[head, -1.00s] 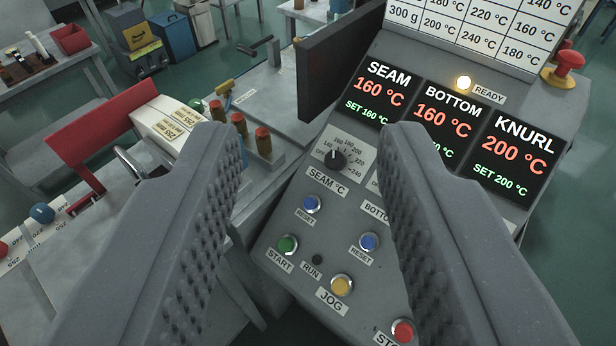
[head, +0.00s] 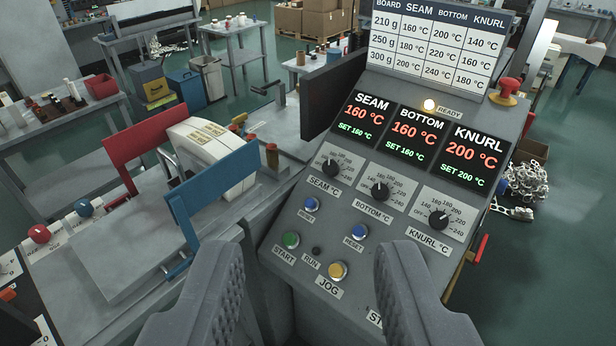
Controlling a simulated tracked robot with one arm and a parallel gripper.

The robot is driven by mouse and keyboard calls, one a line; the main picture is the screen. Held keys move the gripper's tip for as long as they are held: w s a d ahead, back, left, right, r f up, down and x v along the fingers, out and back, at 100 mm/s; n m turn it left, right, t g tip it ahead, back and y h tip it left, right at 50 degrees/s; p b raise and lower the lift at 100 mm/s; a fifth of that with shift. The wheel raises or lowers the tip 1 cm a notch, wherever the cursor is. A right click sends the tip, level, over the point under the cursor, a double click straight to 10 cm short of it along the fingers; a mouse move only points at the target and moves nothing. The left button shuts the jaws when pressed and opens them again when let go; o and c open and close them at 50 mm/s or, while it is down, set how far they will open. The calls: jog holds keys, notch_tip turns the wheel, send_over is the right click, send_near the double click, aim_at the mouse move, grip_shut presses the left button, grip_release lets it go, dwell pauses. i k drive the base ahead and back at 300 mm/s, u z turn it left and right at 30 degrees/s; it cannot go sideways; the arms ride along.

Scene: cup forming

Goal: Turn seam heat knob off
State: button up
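The seam heat knob (head: 331,167) is a black dial on a white scale plate, labelled SEAM °C, on the sloped grey control panel (head: 290,215). The SEAM display (head: 364,117) above it reads 160 °C, with SET 160 °C in green. The bottom knob (head: 380,191) and the knurl knob (head: 438,219) are to its right, on similar plates. My gripper (head: 305,255) is open and empty, its two grey fingers at the lower edge of the view. The fingers are apart from the seam knob, which shows in full.
A red emergency button (head: 506,88) sits at upper right. Red (head: 152,137) and blue (head: 214,190) frames stand at left. The READY lamp (head: 429,105) is lit.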

aim_at(330, 167)
jog(key=z, duration=0.2)
jog(key=i, duration=0.9)
jog(key=u, duration=0.1)
